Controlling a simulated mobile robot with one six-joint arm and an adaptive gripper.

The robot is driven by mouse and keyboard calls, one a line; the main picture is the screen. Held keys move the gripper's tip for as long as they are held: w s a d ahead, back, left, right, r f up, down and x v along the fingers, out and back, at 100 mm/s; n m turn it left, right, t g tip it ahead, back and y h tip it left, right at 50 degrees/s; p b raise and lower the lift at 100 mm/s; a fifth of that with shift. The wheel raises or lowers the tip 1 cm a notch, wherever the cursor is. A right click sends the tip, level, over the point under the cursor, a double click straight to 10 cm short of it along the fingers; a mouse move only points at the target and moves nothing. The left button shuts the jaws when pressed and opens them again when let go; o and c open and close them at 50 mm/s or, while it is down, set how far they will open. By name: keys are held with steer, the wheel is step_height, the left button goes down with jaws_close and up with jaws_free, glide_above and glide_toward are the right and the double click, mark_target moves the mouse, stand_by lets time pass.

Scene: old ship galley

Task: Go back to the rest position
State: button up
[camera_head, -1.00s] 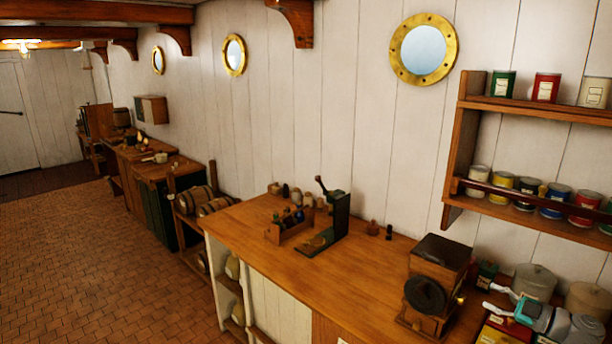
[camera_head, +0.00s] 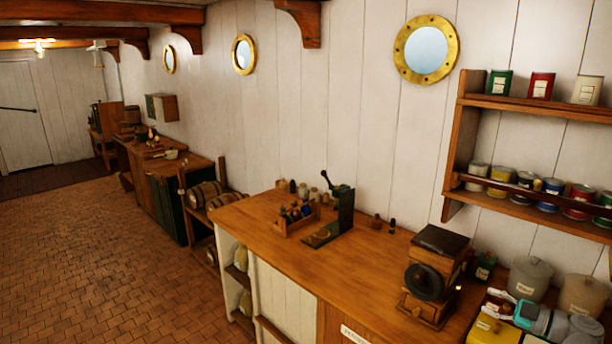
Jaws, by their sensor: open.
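My gripper (camera_head: 487,301) is at the lower right of the head camera view. Its two pale fingers point left and stand apart, with nothing visible between them. A teal part and the grey body of my arm show behind the fingers, running to the lower right edge.
Grey canisters (camera_head: 530,278) stand behind my gripper. A wall shelf (camera_head: 540,106) with tins hangs above. A small rack of bottles (camera_head: 297,218) and a dark upright device (camera_head: 338,218) stand further left on the counter. The tiled floor (camera_head: 100,250) at left is clear.

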steer(key=a+f+m+g+h, duration=0.4)
steer(key=a+f+m, duration=0.1)
steer(key=a, duration=0.5)
steer(key=s+a+f+m+g+h, duration=0.1)
steer(key=a+f+m+g+h, duration=0.3)
steer(key=a, duration=0.6)
steer(key=s+a+f+m+g+h, duration=0.1)
steer(key=a+f+m+g+h, duration=0.3)
steer(key=a+f+m, duration=0.3)
steer(key=a+f, duration=0.1)
steer(key=a, duration=0.3)
steer(key=shift+s+f, duration=0.25)
